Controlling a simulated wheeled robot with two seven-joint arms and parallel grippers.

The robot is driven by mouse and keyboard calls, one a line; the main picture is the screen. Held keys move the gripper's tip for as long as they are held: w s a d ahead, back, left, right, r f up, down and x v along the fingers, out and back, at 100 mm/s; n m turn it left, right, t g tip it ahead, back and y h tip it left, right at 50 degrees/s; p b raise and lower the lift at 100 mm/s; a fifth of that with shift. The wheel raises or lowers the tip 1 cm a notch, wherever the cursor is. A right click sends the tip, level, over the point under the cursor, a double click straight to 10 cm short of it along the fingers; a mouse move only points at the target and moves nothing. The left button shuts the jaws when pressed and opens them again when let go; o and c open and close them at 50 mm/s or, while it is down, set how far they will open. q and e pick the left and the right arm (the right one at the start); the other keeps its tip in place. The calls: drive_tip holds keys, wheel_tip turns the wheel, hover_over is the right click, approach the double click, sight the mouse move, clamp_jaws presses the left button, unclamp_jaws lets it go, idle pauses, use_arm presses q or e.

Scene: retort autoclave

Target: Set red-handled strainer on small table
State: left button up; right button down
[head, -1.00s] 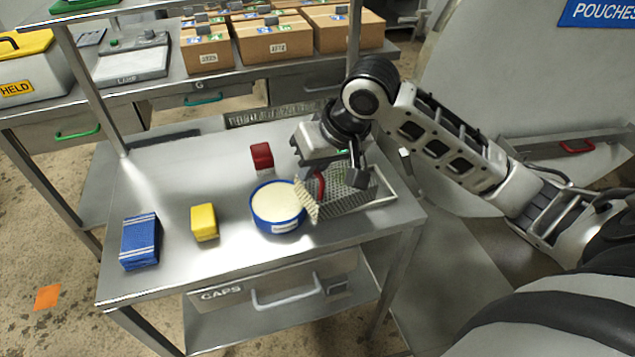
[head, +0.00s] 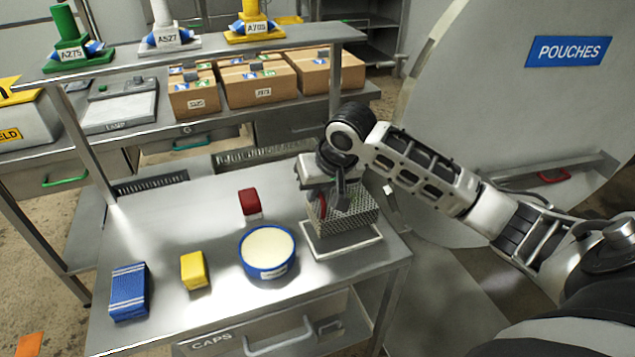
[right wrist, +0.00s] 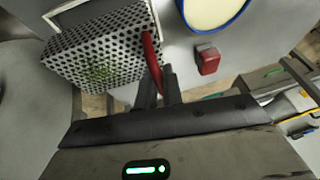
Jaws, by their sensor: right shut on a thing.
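The strainer is a perforated metal basket (head: 352,212) with a red handle (right wrist: 152,62). My right gripper (right wrist: 158,92) is shut on the red handle. In the head view my right gripper (head: 335,193) hides most of the handle. The basket looks roughly upright, at or just above a pale rectangular tray (head: 342,250) at the right end of the small metal table (head: 190,235); I cannot tell whether it touches. Something green shows through the basket's holes in the right wrist view. My left gripper is not in view.
A blue tub with cream contents (head: 267,253) stands left of the basket. A red block (head: 250,203), a yellow block (head: 194,271) and a blue block (head: 128,291) are on the table. Cartons (head: 255,85) stand on the bench behind. The table's back left is clear.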

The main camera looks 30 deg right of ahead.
sight(319, 208)
drive_tip(key=shift+f+b, duration=0.3)
drive_tip(key=shift+f, duration=2)
drive_tip(key=shift+f, duration=0.2)
drive_tip(key=c, duration=1.5)
unclamp_jaws()
drive_tip(key=shift+o, duration=0.2)
drive_tip(key=v, duration=1.6)
drive_tip(key=shift+f, duration=0.1)
